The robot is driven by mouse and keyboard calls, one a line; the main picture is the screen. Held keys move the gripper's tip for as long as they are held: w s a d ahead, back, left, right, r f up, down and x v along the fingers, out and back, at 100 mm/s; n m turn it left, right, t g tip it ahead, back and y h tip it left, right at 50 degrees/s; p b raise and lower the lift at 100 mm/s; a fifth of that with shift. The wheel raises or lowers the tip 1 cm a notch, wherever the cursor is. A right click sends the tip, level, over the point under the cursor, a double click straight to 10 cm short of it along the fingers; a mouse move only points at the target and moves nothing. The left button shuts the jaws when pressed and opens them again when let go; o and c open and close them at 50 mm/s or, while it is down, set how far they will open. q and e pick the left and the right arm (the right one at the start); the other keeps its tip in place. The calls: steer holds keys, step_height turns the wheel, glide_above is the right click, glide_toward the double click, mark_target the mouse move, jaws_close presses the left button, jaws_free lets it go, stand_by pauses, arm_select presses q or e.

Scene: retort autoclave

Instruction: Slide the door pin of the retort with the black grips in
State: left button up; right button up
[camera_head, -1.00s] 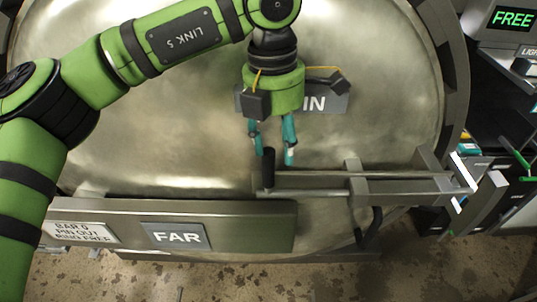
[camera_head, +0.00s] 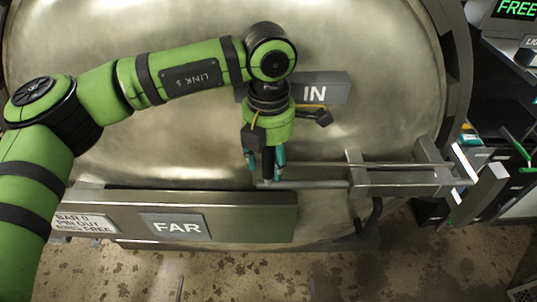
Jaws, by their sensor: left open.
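The door pin (camera_head: 315,184) is a grey metal rod lying across the lower part of the big round steel door (camera_head: 180,130). It runs right into a bracket (camera_head: 400,183). Its upright black grip stands at the rod's left end and is now mostly hidden by my fingers. My left gripper (camera_head: 265,166) points down, open, with its teal fingers on either side of the grip. I cannot tell whether they touch it. My right gripper is not in view.
A sign (camera_head: 315,90) on the door reads IN. A display (camera_head: 517,9) at the upper right shows FREE. Another black grip (camera_head: 371,215) hangs below the bracket.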

arm_select(q)
jaws_close()
steer(key=b, duration=0.2)
glide_above(311, 182)
steer(key=shift+a, duration=0.45)
steer(key=shift+d, duration=0.35)
steer(key=shift+a+r, duration=0.1)
steer(key=shift+a, duration=0.15)
jaws_free()
steer(key=shift+d, duration=0.3)
